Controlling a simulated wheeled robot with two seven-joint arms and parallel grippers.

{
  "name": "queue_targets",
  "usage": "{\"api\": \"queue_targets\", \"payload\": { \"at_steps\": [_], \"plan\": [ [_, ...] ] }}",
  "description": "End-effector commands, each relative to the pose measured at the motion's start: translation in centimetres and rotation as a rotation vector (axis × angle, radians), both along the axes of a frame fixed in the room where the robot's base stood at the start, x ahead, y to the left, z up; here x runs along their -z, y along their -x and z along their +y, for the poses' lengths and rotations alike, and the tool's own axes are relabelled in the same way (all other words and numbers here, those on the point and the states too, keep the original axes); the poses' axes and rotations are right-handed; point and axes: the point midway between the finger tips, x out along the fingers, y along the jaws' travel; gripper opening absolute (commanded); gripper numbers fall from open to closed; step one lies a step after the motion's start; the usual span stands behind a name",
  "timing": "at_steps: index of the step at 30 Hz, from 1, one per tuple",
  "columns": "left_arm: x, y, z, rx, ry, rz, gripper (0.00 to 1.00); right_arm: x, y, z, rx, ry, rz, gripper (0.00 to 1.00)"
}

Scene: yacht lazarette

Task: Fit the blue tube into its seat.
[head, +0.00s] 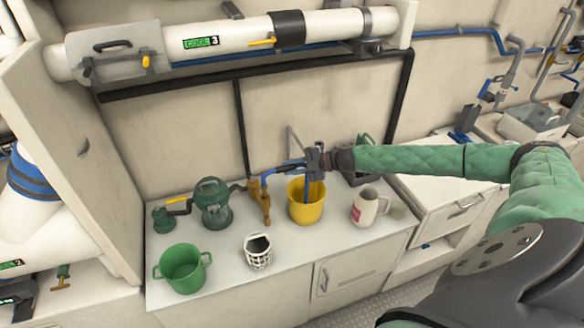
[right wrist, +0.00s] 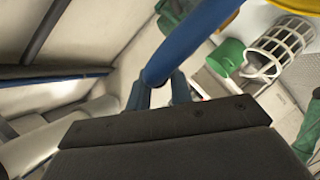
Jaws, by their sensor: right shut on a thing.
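My right gripper (head: 314,162) is shut on the blue tube (head: 309,188), above the yellow bucket (head: 305,212) on the white counter. The tube hangs down from the jaws and its lower part appears to be within or just behind the bucket's rim; I cannot tell which. In the right wrist view the blue tube (right wrist: 185,45) runs from between the fingers (right wrist: 160,92) up to the right, towards a yellow edge (right wrist: 295,5). Its far end is out of that picture. I cannot make out which thing is the tube's seat. My left gripper is out of view.
On the counter (head: 215,288) stand a green two-handled pot (head: 182,270), a white basket (head: 259,256), a green lantern-like object (head: 212,205), a brown object (head: 261,202) and a white jug (head: 366,208). A large white pipe (head: 240,40) runs along the wall above.

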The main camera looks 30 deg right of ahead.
Motion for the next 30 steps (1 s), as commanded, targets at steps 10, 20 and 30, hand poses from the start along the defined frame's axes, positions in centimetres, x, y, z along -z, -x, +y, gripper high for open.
{"api": "queue_targets", "payload": {
  "at_steps": [10, 20, 30],
  "plan": [
    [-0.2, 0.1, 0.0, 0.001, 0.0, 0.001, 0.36, -0.1, 0.0, 0.0, 0.0, 0.0, 0.0, 0.0],
    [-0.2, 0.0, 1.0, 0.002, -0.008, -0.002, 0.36, 0.0, 0.0, 0.0, 0.0, 0.001, -0.001, 0.0],
    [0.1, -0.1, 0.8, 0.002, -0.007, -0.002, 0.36, 0.6, 0.0, 0.0, 0.0, 0.001, -0.001, 0.0]
  ]
}}
